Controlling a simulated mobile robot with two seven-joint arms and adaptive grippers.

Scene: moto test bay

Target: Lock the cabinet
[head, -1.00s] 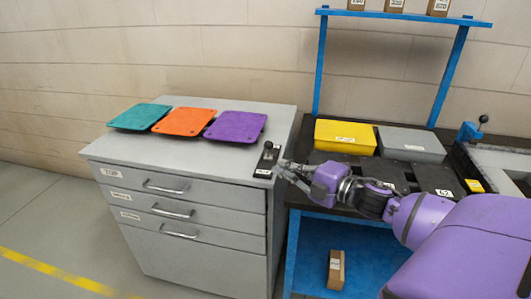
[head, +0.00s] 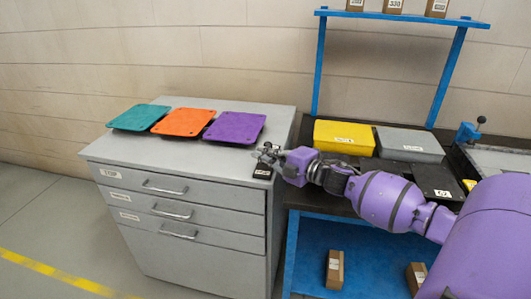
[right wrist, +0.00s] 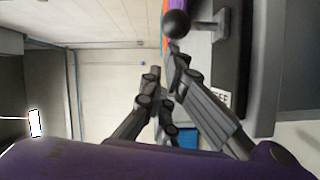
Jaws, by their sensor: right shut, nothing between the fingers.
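The grey cabinet (head: 194,255) stands at left centre with three drawers, all closed flush. The fixture's round black knob (right wrist: 177,24) shows in the right wrist view, just beyond my fingertips. My right gripper (head: 264,152) is over the fixture in the head view and hides most of it. In the right wrist view the fingers (right wrist: 164,62) are close together and empty; I cannot tell whether they touch the knob. My left gripper is not in view.
Teal (head: 140,117), orange (head: 185,121) and purple (head: 235,127) trays lie on the cabinet top. To the right, a blue-framed bench (head: 318,213) holds a yellow bin (head: 345,137) and a grey bin (head: 410,145). The front of the cabinet top is clear.

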